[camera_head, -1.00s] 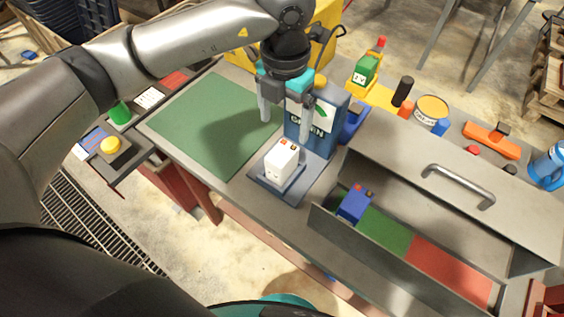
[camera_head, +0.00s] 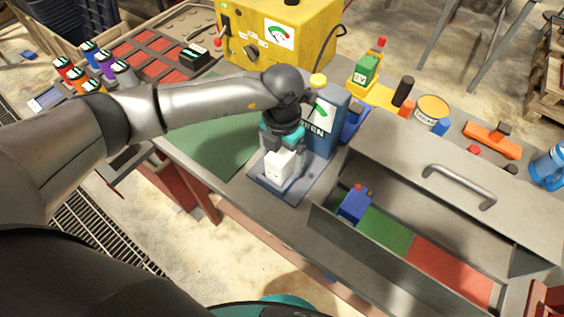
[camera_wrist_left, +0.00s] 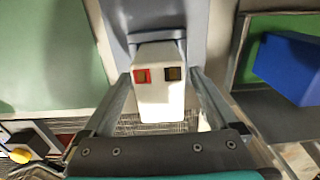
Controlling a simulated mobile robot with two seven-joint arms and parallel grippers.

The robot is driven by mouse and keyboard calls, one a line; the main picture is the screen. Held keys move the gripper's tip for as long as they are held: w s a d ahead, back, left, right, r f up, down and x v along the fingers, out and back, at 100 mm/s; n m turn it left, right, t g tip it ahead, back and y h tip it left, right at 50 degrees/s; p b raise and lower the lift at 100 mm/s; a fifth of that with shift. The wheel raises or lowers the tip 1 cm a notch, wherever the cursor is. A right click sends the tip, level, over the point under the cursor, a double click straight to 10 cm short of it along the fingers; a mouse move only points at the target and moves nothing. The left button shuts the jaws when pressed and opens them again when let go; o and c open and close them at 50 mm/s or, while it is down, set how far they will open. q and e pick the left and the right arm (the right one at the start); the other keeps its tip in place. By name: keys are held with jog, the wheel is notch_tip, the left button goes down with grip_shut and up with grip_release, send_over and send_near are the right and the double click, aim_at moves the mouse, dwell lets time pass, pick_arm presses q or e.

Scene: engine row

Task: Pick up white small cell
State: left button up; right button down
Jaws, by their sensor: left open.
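The white small cell (camera_head: 278,169) stands upright on the grey-blue base of the tester (camera_head: 322,125). In the left wrist view the cell (camera_wrist_left: 160,96) shows one red and one dark terminal on its top. My left gripper (camera_head: 281,151) is right over the cell and pointing down. In the left wrist view its open fingers (camera_wrist_left: 162,80) lie on either side of the cell, with a narrow gap showing near the top. The arm and gripper hide part of the cell's far side in the head view. My right gripper is not in view.
A metal bin (camera_head: 330,217) to the right holds a blue cell (camera_head: 355,204) beside green and red floor areas. A green mat (camera_head: 205,140) lies left of the tester. A yellow machine (camera_head: 265,40) and a tray of red slots (camera_head: 150,45) stand behind.

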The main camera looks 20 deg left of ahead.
pick_arm(q)
grip_shut()
dwell(0.8)
jog(key=shift+w+r, duration=0.1)
